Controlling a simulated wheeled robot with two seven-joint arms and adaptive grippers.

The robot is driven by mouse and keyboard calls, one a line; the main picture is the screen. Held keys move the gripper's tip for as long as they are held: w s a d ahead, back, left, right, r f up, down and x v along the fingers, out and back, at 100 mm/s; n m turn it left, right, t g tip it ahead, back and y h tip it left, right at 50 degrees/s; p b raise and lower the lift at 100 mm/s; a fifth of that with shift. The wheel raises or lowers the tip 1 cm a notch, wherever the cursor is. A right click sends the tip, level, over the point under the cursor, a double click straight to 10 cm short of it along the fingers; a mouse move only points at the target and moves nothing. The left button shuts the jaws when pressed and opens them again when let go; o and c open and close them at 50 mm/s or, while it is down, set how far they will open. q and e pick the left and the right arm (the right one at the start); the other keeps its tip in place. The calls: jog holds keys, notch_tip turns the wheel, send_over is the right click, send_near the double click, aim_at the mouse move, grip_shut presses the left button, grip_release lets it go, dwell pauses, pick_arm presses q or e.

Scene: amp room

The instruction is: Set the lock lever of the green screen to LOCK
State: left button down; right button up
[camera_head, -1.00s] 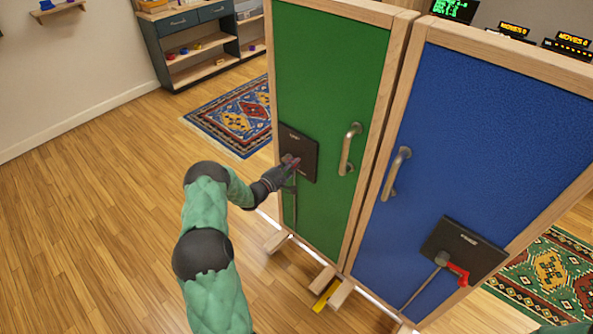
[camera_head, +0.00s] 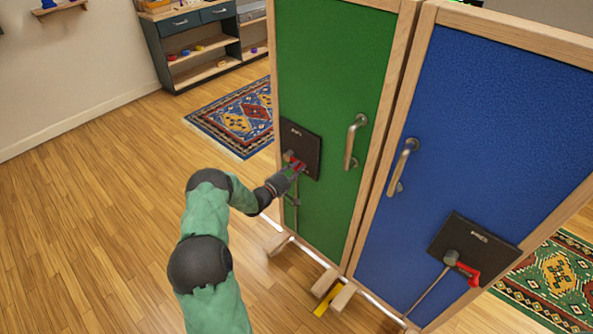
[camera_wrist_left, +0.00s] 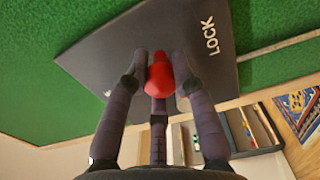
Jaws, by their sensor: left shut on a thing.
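The green screen (camera_head: 331,83) stands upright in a wooden frame. A black lock plate (camera_head: 308,143) is on its lower left part. In the left wrist view the plate (camera_wrist_left: 120,47) bears the word LOCK at its right. The red lever end (camera_wrist_left: 160,74) lies between the fingers of my left gripper (camera_wrist_left: 160,80), which is shut on it. In the head view my left gripper (camera_head: 294,168) is at the plate, and a little red of the lever (camera_head: 299,165) shows beside it. The rest of the lever is hidden by the fingers. My right gripper is not seen.
A blue screen (camera_head: 480,110) stands close on the right, with its own black plate (camera_head: 475,245) and red lever (camera_head: 467,272). Metal handles (camera_head: 354,142) stick out from both screens. Wooden feet (camera_head: 343,296) reach onto the floor. The wooden floor (camera_head: 90,220) at left is clear.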

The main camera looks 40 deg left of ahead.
pick_arm(q)
jog(key=shift+w+d, duration=0.15)
jog(key=shift+d, duration=0.15)
jog(key=c, duration=1.1)
grip_release()
jog(key=shift+o, duration=0.4)
jog(key=shift+w+d, duration=0.1)
jog(key=shift+w, duration=0.05)
jog(key=shift+s+a, duration=0.2)
jog(key=shift+s, duration=0.15)
jog(key=s, duration=1.1)
jog(key=shift+s+a, duration=0.2)
jog(key=shift+a, duration=0.15)
jog(key=shift+f, duration=0.1)
jog(key=shift+d, duration=0.1)
